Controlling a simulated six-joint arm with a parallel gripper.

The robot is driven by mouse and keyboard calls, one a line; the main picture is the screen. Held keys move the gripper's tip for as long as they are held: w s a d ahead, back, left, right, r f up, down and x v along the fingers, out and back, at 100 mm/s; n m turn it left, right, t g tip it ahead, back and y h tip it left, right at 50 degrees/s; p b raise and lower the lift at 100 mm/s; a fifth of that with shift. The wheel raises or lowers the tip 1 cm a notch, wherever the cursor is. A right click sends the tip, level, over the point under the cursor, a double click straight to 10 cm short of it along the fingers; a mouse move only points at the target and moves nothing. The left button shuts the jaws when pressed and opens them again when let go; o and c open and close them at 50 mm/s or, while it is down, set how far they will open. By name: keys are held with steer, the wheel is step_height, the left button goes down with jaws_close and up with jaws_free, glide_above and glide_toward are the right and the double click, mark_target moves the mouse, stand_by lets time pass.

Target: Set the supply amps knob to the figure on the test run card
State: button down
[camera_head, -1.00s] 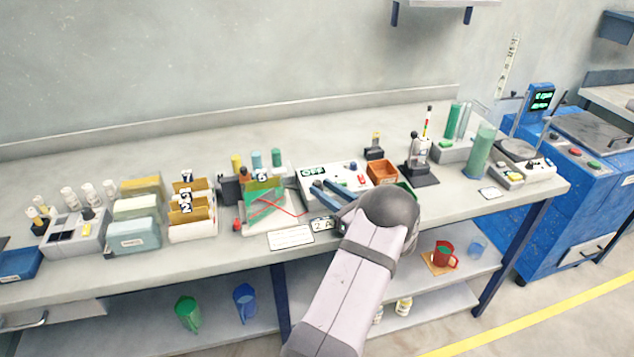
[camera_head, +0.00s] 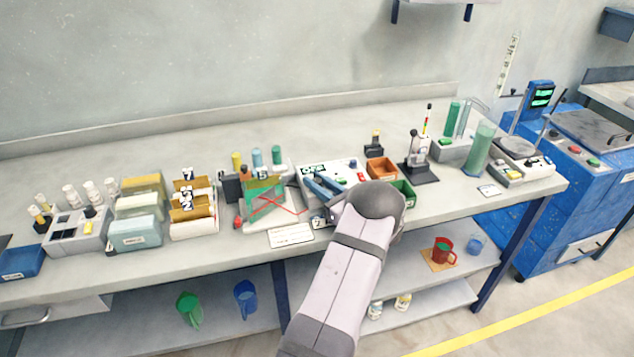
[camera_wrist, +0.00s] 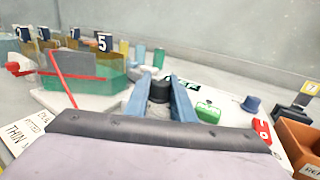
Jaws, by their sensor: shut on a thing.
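The supply (camera_head: 341,166) is a white box near the middle of the bench, with a small green-lit display (camera_head: 313,168) whose digits I cannot read. My gripper (camera_head: 309,178) is over its left part. In the wrist view my gripper's blue fingers (camera_wrist: 160,88) are shut on a dark round knob (camera_wrist: 159,92). A green switch (camera_wrist: 207,111), a dark blue knob (camera_wrist: 252,104) and a red part (camera_wrist: 262,130) sit to its right. A white written card (camera_head: 291,236) lies in front at the bench edge; its figure is not legible. My arm hides part of the supply's front.
A clear tank with green liquid and a red lead (camera_head: 266,203) stands close left of the supply. An orange bin (camera_head: 381,168) and a green bin (camera_head: 404,192) are close on the right. The bench behind the supply is clear.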

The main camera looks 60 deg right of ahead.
steer(key=shift+m+h, duration=0.3)
steer(key=shift+h, duration=0.1)
steer(key=m+g+h+b, duration=0.1)
steer(key=h, duration=0.1)
steer(key=m+g+h+b, duration=0.1)
steer(key=m+g+h, duration=0.1)
steer(key=h, duration=0.1)
steer(key=shift+a+f+m, duration=0.1)
steer(key=shift+f+m, duration=0.05)
steer(key=shift+m, duration=0.15)
steer(key=shift+m+g+h+b, duration=1)
steer(key=shift+g+h+b, duration=0.1)
steer(key=shift+g, duration=0.1)
steer(key=c, duration=1.8)
jaws_free()
steer(key=shift+r, duration=0.2)
steer(key=shift+b+v, duration=0.95)
steer(key=shift+v, duration=2.7)
